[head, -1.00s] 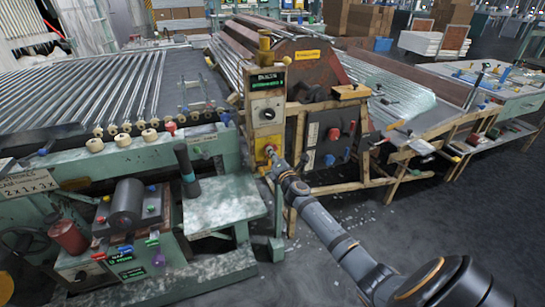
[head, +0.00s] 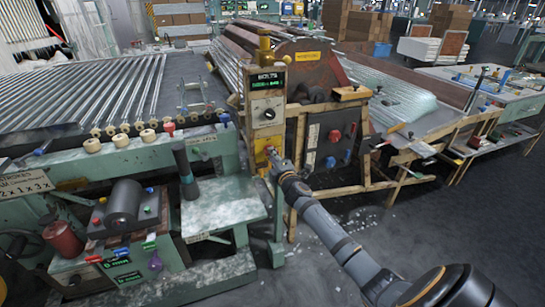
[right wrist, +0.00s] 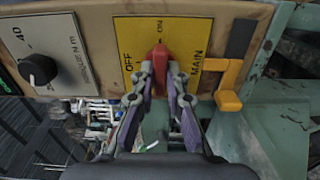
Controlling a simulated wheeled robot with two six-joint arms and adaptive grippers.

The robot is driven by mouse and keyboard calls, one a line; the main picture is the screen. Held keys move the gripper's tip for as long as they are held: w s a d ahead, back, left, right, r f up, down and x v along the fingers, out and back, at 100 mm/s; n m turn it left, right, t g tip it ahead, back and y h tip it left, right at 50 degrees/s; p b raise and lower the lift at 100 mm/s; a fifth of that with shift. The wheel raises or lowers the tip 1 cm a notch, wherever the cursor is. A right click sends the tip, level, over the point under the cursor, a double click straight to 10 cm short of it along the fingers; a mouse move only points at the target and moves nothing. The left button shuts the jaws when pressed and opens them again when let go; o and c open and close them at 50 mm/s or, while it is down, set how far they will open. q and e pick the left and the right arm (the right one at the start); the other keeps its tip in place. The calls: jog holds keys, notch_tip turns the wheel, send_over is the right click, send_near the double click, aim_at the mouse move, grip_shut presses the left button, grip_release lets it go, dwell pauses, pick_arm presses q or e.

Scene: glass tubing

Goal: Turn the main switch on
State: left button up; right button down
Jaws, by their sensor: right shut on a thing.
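The red main switch handle (right wrist: 160,70) sits on a yellow plate (right wrist: 205,35) marked OFF, ON and MAIN. In the right wrist view its tip points up toward the ON mark. My right gripper (right wrist: 159,75) is shut on the handle, with one finger on each side of it. In the head view the yellow plate (head: 262,144) is on the front of an upright control box (head: 268,100), low down, and my right gripper (head: 270,153) is against it, hiding most of the switch. My left gripper is not in view.
A black dial (right wrist: 38,69) on a pale scale plate is beside the switch, and a yellow-orange bracket (right wrist: 229,88) is on its other side. A green machine (head: 130,170) stands left of the box. A wooden-framed panel (head: 330,140) stands to its right. Open floor lies in front.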

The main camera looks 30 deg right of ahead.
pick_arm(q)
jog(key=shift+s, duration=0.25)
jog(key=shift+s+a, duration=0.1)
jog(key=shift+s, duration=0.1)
pick_arm(e)
jog(key=c, duration=1.4)
grip_release()
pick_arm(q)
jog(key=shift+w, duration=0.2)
pick_arm(e)
jog(key=shift+o, duration=0.2)
jog(key=v, duration=1.2)
jog(key=shift+d+f, duration=0.1)
